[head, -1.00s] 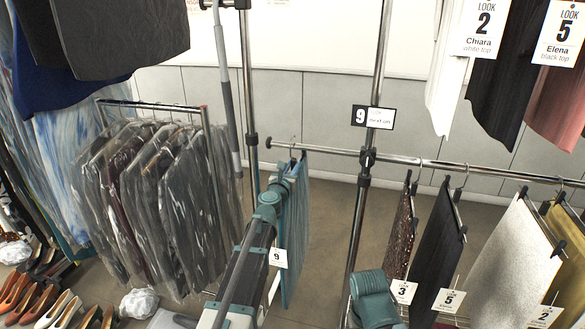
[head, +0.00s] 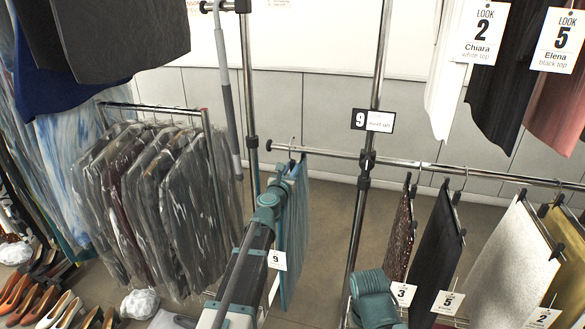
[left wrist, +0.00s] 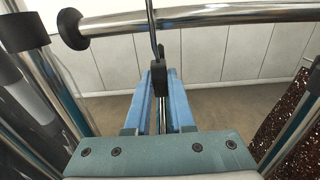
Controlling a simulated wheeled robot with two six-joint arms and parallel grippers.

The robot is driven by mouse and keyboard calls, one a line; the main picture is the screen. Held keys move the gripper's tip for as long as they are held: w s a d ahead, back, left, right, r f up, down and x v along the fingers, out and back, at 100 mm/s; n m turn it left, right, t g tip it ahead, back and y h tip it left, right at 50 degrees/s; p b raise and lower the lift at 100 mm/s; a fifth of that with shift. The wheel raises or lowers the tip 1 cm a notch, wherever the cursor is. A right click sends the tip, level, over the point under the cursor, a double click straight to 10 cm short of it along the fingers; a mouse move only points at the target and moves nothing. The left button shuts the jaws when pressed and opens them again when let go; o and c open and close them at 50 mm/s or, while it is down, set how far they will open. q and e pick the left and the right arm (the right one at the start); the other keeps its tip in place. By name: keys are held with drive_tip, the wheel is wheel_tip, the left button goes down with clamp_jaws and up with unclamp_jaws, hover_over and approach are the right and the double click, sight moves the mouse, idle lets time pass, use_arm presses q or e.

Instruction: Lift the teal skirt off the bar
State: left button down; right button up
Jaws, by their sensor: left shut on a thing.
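The teal skirt (head: 293,250) hangs in a narrow fold near the left end of the bar (head: 330,154) in the head view, with a white tag "9" (head: 277,260) beside it. My left gripper (head: 288,178) is at its top and partly hides it. In the left wrist view my left gripper (left wrist: 160,95) is shut around the hanger's dark lower neck, just under the bar (left wrist: 200,18). The metal hook (left wrist: 152,30) runs up across the bar; its top is cut off, so I cannot tell whether it touches the bar.
Dark, brown and white skirts (head: 500,270) hang from the bar's right part. An upright post (head: 362,200) with a "9" card (head: 373,121) stands right of the teal skirt. Bagged garments (head: 150,210) hang at left. Shoes (head: 40,300) stand lower left.

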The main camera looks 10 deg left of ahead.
use_arm(q)
drive_tip(key=shift+s+a, duration=0.15)
drive_tip(key=shift+s, duration=3.3)
